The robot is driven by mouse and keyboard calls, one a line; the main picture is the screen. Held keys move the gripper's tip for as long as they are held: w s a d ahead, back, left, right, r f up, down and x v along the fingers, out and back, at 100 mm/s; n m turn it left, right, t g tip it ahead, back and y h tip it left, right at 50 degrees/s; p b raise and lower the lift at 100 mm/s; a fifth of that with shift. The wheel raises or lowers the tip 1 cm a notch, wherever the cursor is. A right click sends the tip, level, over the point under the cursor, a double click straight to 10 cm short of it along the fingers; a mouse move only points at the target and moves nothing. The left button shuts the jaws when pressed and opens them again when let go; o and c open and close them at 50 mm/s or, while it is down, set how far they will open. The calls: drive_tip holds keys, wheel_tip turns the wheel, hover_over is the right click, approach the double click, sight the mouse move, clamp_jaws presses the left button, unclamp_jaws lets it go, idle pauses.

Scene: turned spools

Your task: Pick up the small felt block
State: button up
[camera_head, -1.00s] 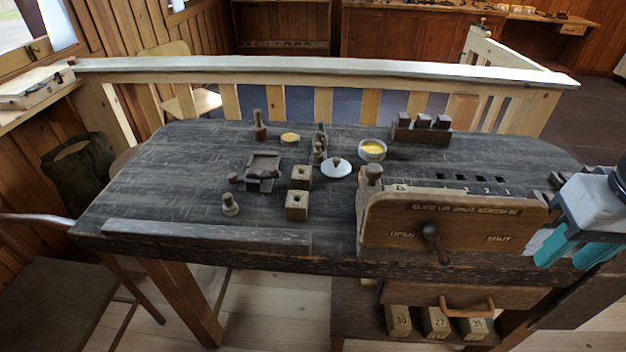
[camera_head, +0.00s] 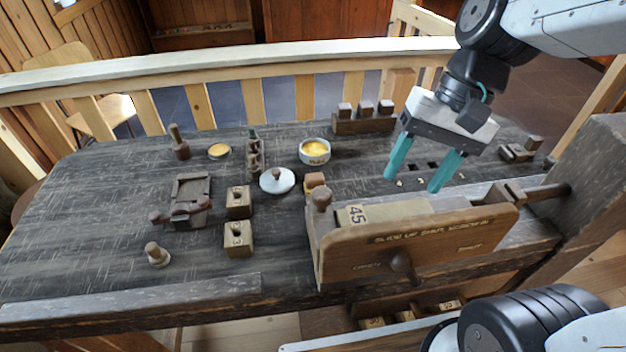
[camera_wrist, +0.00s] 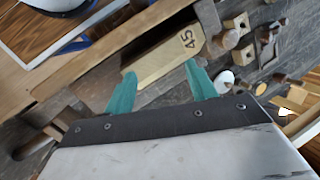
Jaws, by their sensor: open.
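I cannot tell for sure which piece is the felt block. A small orange-brown block (camera_head: 315,181) stands just behind the knob at the left end of the wooden crank box (camera_head: 380,243). Two pale blocks with holes, one behind (camera_head: 238,209) and one in front (camera_head: 239,245), stand left of the box. My gripper (camera_head: 412,184) is open, its teal fingers pointing down above the table behind the box. In the wrist view my gripper (camera_wrist: 160,70) has nothing between its fingers; a long pale piece marked 45 (camera_wrist: 163,58) lies beyond the tips.
A dark rack (camera_head: 364,125) with three blocks, a bowl with yellow contents (camera_head: 314,151) and a white lid (camera_head: 277,181) stand on the table. A dark wooden tool (camera_head: 190,205) and a small peg (camera_head: 156,255) lie left. A tall wooden post stands right.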

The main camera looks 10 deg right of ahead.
drive_tip(key=w+a+f+m+g+y, duration=0.1)
drive_tip(key=w+a+f+m+y, duration=0.25)
drive_tip(key=w, duration=0.25)
drive_tip(key=w+a+f+m+y, duration=0.25)
drive_tip(key=w+f+m, duration=0.2)
drive_tip(key=w, duration=0.25)
drive_tip(key=m+t+y, duration=0.2)
drive_tip(key=m+y, duration=0.2)
drive_tip(key=m, duration=0.3)
approach(305, 184)
drive_tip(key=shift+s+a+r, duration=0.35)
drive_tip(key=shift+s+a, duration=0.05)
drive_tip(key=shift+a, duration=0.2)
drive_tip(key=x, duration=0.7)
drive_tip(key=shift+a+f, duration=0.3)
drive_tip(key=shift+f, duration=0.1)
drive_tip(key=shift+c, duration=0.3)
drive_tip(key=c, duration=1)
drive_tip(key=shift+o, duration=0.2)
drive_tip(key=shift+r, duration=0.15)
